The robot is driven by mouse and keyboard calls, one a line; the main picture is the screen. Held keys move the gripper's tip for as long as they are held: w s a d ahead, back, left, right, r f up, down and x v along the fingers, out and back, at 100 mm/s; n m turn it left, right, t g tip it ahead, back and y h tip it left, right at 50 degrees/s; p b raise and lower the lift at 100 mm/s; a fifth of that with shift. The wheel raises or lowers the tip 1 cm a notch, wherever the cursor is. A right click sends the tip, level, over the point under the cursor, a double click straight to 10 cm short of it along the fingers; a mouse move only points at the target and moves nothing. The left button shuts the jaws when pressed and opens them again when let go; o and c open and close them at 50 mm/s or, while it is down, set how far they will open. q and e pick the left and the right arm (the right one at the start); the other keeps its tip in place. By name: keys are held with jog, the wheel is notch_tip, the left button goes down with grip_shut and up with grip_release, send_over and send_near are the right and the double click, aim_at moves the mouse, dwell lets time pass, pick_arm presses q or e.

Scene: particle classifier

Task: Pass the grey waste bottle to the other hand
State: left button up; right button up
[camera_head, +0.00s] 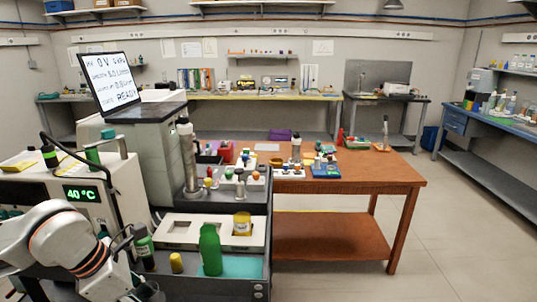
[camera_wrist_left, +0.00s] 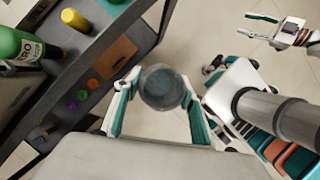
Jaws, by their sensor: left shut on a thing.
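The grey waste bottle (camera_wrist_left: 162,88) is a round, dark grey, see-through vessel, seen end-on in the left wrist view. My left gripper (camera_wrist_left: 161,80) is shut on it, with a teal-padded finger on each side. In the head view, the bottle (camera_head: 151,291) shows only partly at the bottom edge, beside my white left arm. My right gripper (camera_wrist_left: 250,25) is at the top right of the left wrist view, apart from the bottle. Its teal fingers are spread and nothing is between them. It is not visible in the head view.
A dark cart with a green bottle (camera_head: 210,250), a green-labelled bottle (camera_head: 143,246) and a yellow cap (camera_head: 176,263) stands close to my left arm. A wooden table (camera_head: 385,178) with racks is behind it. The floor (camera_head: 440,230) at right is clear.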

pick_arm(q)
jog(key=m+g+y, duration=0.1)
jog(key=m+g, duration=0.1)
jog(key=m, duration=0.6)
jog(key=m+g+y, duration=0.1)
jog(key=m+g, duration=0.1)
jog(key=m, duration=0.6)
jog(key=m+g+y, duration=0.1)
jog(key=m+g, duration=0.2)
jog(key=m, duration=0.5)
jog(key=shift+a+r+m+y, duration=0.1)
jog(key=shift+a+m+y, duration=0.05)
jog(key=shift+m+y, duration=0.25)
